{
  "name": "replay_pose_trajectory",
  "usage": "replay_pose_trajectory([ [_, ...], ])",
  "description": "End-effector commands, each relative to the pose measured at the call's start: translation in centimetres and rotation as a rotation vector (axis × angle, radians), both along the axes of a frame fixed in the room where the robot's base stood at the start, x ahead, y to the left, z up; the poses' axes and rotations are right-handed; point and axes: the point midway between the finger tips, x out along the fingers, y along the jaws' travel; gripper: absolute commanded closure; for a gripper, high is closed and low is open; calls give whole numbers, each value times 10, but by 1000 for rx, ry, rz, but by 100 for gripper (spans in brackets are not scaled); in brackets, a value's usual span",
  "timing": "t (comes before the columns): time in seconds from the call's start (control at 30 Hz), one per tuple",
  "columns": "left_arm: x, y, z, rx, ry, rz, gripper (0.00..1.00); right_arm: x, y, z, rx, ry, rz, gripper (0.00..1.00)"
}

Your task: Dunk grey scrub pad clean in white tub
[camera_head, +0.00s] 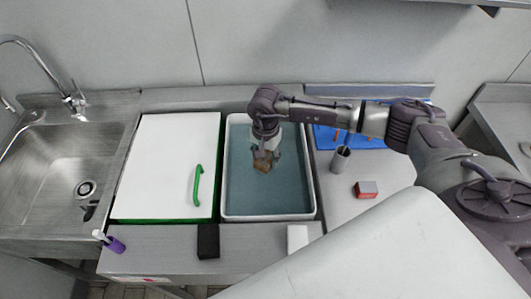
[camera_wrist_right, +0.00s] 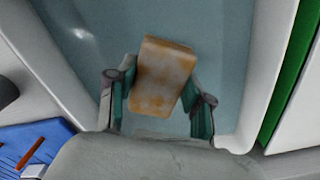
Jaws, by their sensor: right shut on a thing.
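The scrub pad (camera_wrist_right: 163,72) is a pale grey block with orange-brown stains over much of its face. My right gripper (camera_wrist_right: 158,97) is shut on it, one finger on each side, and the pad sticks out past the fingers. In the head view the gripper (camera_head: 265,153) points down with the pad (camera_head: 262,166) over the white tub (camera_head: 227,190), towards its back half. The tub holds blue-grey water (camera_head: 270,200). I cannot tell whether the pad touches the water. My left gripper is not in view.
A metal cup (camera_head: 340,159), a red-and-grey block (camera_head: 366,189) and a blue tray (camera_head: 325,138) are right. Black (camera_head: 208,241) and white (camera_head: 297,237) blocks sit in front.

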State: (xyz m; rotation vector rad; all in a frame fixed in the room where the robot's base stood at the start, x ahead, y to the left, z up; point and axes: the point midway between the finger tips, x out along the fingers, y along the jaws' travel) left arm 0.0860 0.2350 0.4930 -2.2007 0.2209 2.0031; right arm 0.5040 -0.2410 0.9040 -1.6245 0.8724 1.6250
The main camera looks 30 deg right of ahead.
Motion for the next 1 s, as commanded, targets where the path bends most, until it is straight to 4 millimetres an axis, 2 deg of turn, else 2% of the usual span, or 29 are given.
replay_pose_trajectory([
  [0.03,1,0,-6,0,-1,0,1,0,0,-9,0,1,0,68],
  [0.2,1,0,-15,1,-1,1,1,0,0,-25,0,0,0,68],
  [0.5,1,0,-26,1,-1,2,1,0,0,-47,0,0,0,68],
  [1.0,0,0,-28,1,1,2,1,0,0,-51,0,0,0,68],
])
